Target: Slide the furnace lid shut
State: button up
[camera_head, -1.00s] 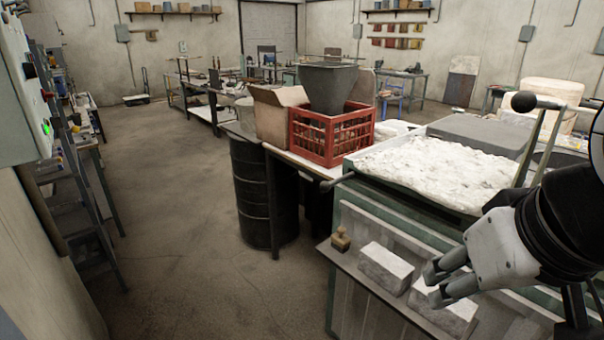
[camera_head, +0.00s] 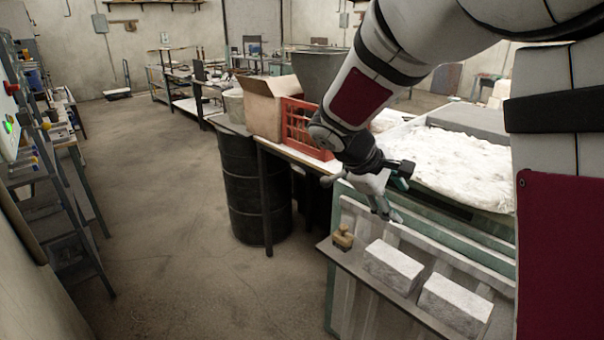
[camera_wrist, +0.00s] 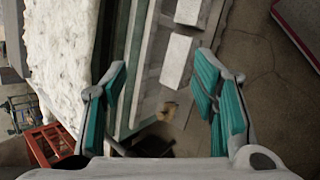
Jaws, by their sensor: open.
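The furnace (camera_head: 350,290) is a green-grey box at the right with a rough white top surface (camera_head: 455,165). A flat grey slab (camera_head: 485,128) lies at the back of that top; I cannot tell for sure which part is the lid. A short bar end (camera_head: 328,181) sticks out at the furnace's left corner. My gripper (camera_head: 386,207) is open and empty, angled down beside the furnace's near left edge. In the wrist view its fingers (camera_wrist: 163,95) are spread, with the furnace side and ledge beyond them. My arm hides part of the top.
Two pale bricks (camera_head: 394,267) (camera_head: 455,304) and a small wooden-handled item (camera_head: 343,236) sit on the front ledge. A red crate (camera_head: 297,125), cardboard box (camera_head: 262,108) and black drum (camera_head: 256,190) stand to the left.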

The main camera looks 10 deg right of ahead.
jog(key=w+a+f+n+t+h, duration=0.25)
jog(key=w+f+n, duration=0.2)
jog(key=w, duration=0.55)
jog(key=n+t+h+b, duration=0.2)
jog(key=n+t, duration=0.6)
jog(key=n, duration=0.4)
send_near(323, 186)
jog(key=x, duration=1.2)
jog(key=shift+w+r, duration=0.1)
grip_shut()
